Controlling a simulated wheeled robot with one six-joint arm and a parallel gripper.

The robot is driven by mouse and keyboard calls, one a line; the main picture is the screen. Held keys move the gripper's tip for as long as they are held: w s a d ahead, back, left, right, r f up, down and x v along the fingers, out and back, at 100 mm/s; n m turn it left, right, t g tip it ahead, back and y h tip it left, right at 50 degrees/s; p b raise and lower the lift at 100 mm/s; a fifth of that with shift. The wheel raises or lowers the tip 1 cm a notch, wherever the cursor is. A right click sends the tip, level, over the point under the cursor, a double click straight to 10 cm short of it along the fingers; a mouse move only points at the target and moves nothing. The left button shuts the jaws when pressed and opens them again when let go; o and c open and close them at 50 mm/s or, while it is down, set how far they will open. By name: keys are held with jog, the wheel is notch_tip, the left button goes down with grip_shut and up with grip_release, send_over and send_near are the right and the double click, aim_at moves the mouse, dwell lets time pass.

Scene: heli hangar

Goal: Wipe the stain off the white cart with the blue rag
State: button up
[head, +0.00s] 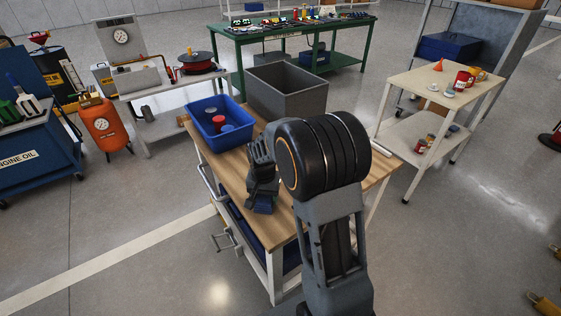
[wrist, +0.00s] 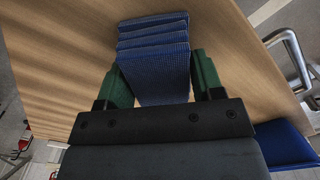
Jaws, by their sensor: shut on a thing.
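My gripper (head: 262,196) points down over the wooden top of the workbench in front of me. In the wrist view my gripper (wrist: 160,68) has its green fingers on either side of the folded, ribbed blue rag (wrist: 155,45) and is shut on it. In the head view a bit of the blue rag (head: 264,208) shows below the fingers, close to the wood; I cannot tell whether it touches. A pale cart (head: 408,80) with a lower shelf stands at the right, and a whitish cart (head: 150,88) stands at the back left. I cannot make out a stain on either.
On the workbench (head: 235,168) are a blue bin (head: 208,132) with red items inside and a grey bin (head: 300,105). The pale cart's top holds a red can (head: 461,80) and other small items. A green table (head: 262,37) stands behind. Floor is open between bench and right cart.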

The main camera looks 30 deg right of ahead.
jog(key=shift+s+a, duration=0.15)
jog(key=shift+a, duration=0.65)
jog(key=shift+a+r+p, duration=0.1)
jog(key=shift+r+p, duration=0.25)
jog(key=shift+p, duration=0.2)
notch_tip(320, 180, up, 2)
jog(key=shift+r+p, duration=0.1)
jog(key=shift+p, duration=0.2)
jog(key=shift+r+p, duration=2.2)
jog(key=shift+r, duration=0.5)
